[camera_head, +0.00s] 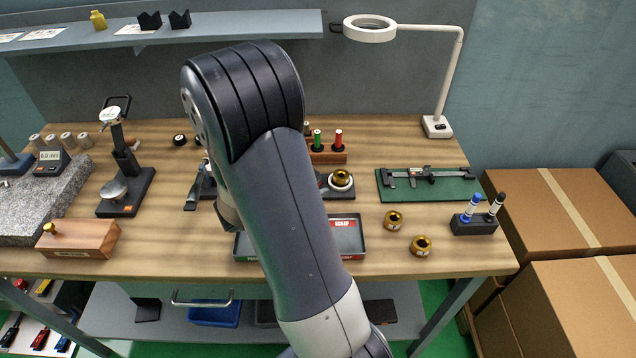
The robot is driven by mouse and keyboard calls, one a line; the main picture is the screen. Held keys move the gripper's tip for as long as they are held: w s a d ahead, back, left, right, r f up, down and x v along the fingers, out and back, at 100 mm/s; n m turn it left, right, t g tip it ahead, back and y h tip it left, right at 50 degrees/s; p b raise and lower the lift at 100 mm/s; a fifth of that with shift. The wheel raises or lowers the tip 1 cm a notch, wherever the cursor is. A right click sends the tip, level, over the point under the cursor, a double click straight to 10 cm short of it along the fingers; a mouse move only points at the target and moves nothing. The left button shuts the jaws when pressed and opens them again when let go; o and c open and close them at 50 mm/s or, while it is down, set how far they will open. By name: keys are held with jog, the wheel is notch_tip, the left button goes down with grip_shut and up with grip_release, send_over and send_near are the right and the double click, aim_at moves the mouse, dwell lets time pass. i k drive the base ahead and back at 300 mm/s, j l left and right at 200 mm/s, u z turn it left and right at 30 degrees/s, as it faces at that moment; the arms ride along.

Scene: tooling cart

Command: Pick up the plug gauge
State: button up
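Two upright pieces, one green-topped (317,138) and one red-topped (338,138), stand in a wooden block (328,157) at the back middle of the bench. They look like plug gauges, but I cannot read any label on them. Part of the block's left side is hidden behind my arm. My arm crosses the middle of the view, and a grey wrist part shows at its left edge. My gripper's fingers cannot be made out, so its opening and any contents are hidden.
A tray marked SCRAP (348,238) lies partly behind my arm. Brass rings (421,245) lie to its right, near a marker holder (474,224) and a caliper on a green mat (430,195). A gauge stand (122,190) and wooden box (78,239) are at left.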

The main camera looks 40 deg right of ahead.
aim_at(317, 147)
jog(key=z, duration=1.35)
